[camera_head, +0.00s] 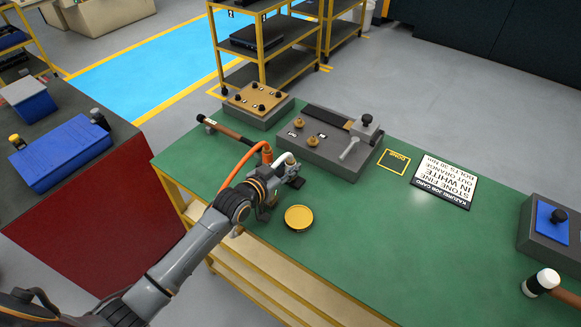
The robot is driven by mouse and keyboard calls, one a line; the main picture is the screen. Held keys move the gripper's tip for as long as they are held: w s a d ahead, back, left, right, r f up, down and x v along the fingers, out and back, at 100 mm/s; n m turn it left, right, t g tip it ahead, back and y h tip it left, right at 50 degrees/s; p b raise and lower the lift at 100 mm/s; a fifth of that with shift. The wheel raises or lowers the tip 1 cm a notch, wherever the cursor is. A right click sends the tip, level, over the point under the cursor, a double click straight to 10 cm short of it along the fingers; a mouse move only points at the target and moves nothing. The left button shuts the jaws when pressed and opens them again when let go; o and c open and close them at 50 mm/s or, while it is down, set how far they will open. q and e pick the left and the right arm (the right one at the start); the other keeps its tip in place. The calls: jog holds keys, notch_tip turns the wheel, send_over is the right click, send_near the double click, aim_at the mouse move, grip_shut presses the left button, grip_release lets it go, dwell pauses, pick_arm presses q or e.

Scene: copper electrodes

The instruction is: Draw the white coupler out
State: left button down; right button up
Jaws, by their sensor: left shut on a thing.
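The white coupler (285,159) shows as a small white piece at the jaws of my left gripper (288,173). It is at the left front edge of a grey fixture block (342,161) on the green table. My left gripper is shut on it, and the jaws and wrist hide most of it. I cannot tell how far it sits in the block. An orange hose (243,163) with an orange end (267,152) curves up just left of the gripper and passes behind my wrist. My right gripper is not in view.
A brass disc (299,217) lies in front of the gripper. A job card (444,184) lies right of the block. A mallet (543,283) is at the far right. The table's middle (370,240) is clear.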

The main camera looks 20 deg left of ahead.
pick_arm(q)
jog(key=shift+r, duration=0.2)
jog(key=shift+r, duration=0.15)
jog(key=shift+r+p, duration=0.55)
jog(key=shift+p, duration=0.15)
notch_tip(320, 180, up, 7)
jog(key=p, duration=0.6)
jog(key=shift+r+p, duration=0.1)
jog(key=shift+p, duration=0.3)
